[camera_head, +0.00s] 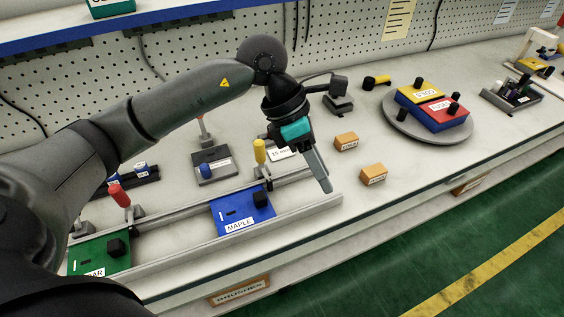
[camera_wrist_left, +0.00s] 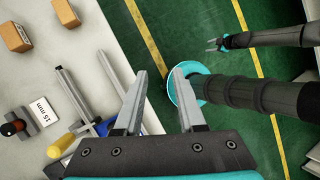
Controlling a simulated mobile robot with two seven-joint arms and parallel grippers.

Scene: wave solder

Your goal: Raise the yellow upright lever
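The yellow lever handle (camera_head: 260,152) stands upright beside the rail, just behind the blue board labelled MAPLE (camera_head: 229,211). In the left wrist view the yellow handle (camera_wrist_left: 60,147) shows at lower left, outside the space between the fingers. My left gripper (camera_head: 325,186) is to the right of the lever in the head view, pointing down, apart from it. In the left wrist view its two fingers (camera_wrist_left: 160,74) are spread with nothing between them. My right gripper (camera_wrist_left: 216,44) shows small at upper right over the green floor, its fingers apart and empty.
A red-handled lever (camera_head: 120,195) stands behind a green board (camera_head: 98,258) on the same rails (camera_head: 290,215). Two orange-brown blocks (camera_head: 373,174) and a 15 mm label (camera_head: 282,154) lie nearby. A round turntable (camera_head: 395,118) with yellow and red boards is farther right.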

